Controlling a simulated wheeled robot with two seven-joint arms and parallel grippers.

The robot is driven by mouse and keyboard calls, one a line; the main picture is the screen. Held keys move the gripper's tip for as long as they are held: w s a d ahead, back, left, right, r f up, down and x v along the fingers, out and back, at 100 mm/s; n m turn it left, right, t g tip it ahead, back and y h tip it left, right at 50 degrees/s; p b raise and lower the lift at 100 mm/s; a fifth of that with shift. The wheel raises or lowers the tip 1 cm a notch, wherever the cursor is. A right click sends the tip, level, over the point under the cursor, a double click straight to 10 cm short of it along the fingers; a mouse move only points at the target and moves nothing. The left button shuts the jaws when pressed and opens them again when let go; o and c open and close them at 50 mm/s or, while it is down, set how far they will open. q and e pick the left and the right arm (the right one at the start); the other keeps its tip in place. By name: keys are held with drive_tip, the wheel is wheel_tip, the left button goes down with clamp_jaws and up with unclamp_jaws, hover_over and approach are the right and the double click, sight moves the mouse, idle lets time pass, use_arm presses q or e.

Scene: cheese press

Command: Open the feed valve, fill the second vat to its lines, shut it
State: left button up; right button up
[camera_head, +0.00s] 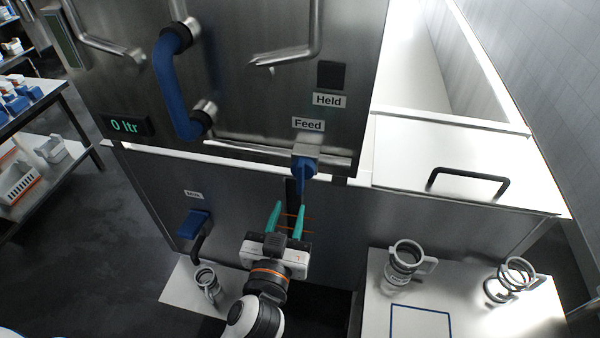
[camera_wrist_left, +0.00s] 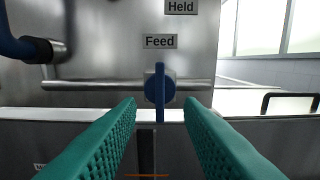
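The feed valve (camera_head: 305,172) has a blue handle under the "Feed" label on the steel tank. In the left wrist view its blue handle (camera_wrist_left: 159,88) hangs upright, straight ahead between the fingers. My left gripper (camera_head: 288,208), teal-fingered, is open and empty, just below and in front of the valve, apart from it. A dark vertical strip (camera_head: 291,190) runs below the valve, with thin orange lines near it, partly behind the fingers. A display (camera_head: 125,126) on the tank reads "0 ltr". I cannot tell which vessel is the second vat. My right gripper is out of view.
A second blue-handled tap (camera_head: 197,222) is at lower left, above a grey handled vessel (camera_head: 207,284). Another handled vessel (camera_head: 402,264) and a ringed grey vessel (camera_head: 513,281) stand on a white table (camera_head: 480,318) at right. A large blue handle (camera_head: 172,85) sticks out from the tank.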

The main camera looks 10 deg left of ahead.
sight(299, 179)
use_arm(q)
drive_tip(key=w+p, duration=0.3)
drive_tip(key=w, duration=0.6)
drive_tip(key=shift+w, duration=0.3)
drive_tip(key=shift+w+f, duration=0.1)
drive_tip(key=shift+w, duration=0.55)
drive_tip(key=shift+c, duration=0.5)
drive_tip(key=c, duration=0.6)
